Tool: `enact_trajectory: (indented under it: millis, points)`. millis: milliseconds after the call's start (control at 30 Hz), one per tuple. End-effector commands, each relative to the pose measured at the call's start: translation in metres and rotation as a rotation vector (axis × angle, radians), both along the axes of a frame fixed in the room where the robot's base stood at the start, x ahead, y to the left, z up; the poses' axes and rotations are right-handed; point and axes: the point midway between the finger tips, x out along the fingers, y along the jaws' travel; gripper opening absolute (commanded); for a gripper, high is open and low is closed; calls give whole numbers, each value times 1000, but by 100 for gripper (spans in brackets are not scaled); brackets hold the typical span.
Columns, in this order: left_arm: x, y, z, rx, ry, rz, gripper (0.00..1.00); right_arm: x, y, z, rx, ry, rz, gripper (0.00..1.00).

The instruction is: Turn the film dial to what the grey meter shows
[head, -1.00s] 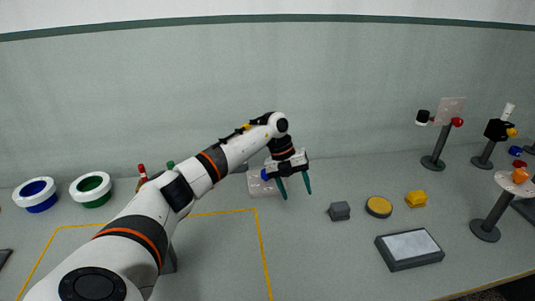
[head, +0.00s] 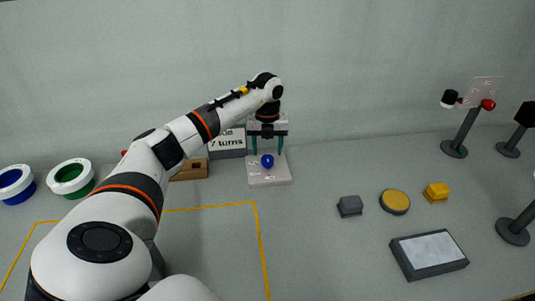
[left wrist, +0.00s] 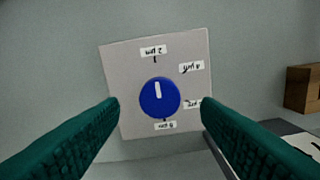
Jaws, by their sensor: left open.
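The dial is a blue knob (head: 267,161) on a pale square plate (head: 270,180) at the back of the table. In the left wrist view, the knob (left wrist: 160,99) has a white pointer mark aimed at the top label; several small labels on the plate (left wrist: 125,65) look upside down and are hard to read. A grey box with a white face (head: 228,143), likely the meter, reads about "7 turns"; its upper part is covered by my arm. My left gripper (head: 267,147) is open, pointing down, its fingers on either side of the knob and apart from it.
A brown wooden box (head: 190,170) stands left of the grey box. Blue and green ringed bowls (head: 72,178) are at far left. To the right lie a grey block (head: 350,206), a yellow disc (head: 395,201), a yellow block (head: 436,192) and a dark framed pad (head: 429,254). Stands rise at far right.

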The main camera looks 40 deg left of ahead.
Motion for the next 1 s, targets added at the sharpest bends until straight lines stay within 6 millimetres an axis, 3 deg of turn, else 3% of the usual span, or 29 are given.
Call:
enact_trajectory:
  millis: [200,567,600,867,1000]
  points:
    - [0,0,-28,-1,1,0,58,9,1,3,2,-14,0,82]
    - [0,0,-34,0,0,0,58,8,3,3,4,-13,-1,82]
    - [0,0,-34,0,0,0,56,8,3,3,4,-13,-1,82]
    - [0,0,-34,0,0,0,14,8,6,3,8,-13,-1,82]
    - [0,0,-34,0,0,-4,13,8,6,3,8,-13,-1,82]
